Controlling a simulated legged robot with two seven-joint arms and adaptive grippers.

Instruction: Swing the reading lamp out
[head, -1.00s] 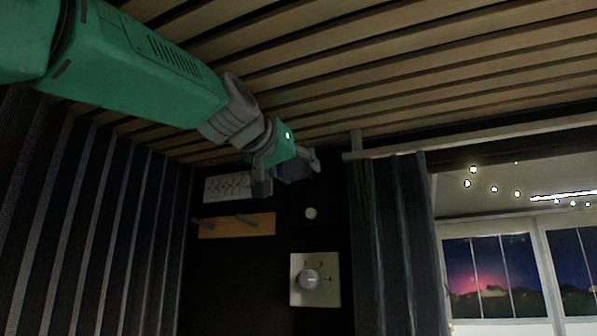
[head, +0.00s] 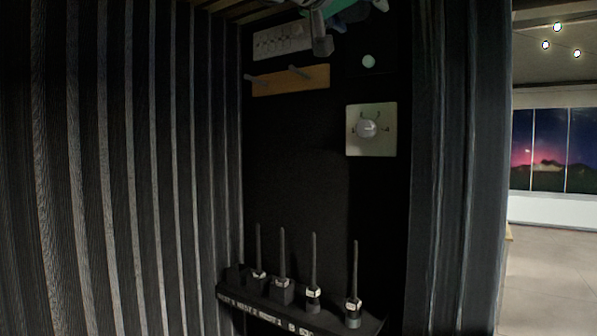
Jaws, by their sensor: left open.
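My left gripper (head: 350,20) is at the top edge of the head view, partly cut off by the frame. One dark finger hangs down in front of the back wall and the other tip shows to its right. The fingers are apart. The gripper is in front of the upper part of the black wall panel, beside a pale switch strip. I cannot clearly make out the reading lamp now; the place around the gripper is dark and cut off. My right gripper is out of view.
A pale strip (head: 283,42) and a wooden peg rail (head: 290,80) are on the dark wall. A square dial plate (head: 371,142) is below right. Several handheld radios (head: 353,308) stand on a low shelf (head: 270,313). A dark curtain (head: 455,150) hangs right; ribbed panelling is left.

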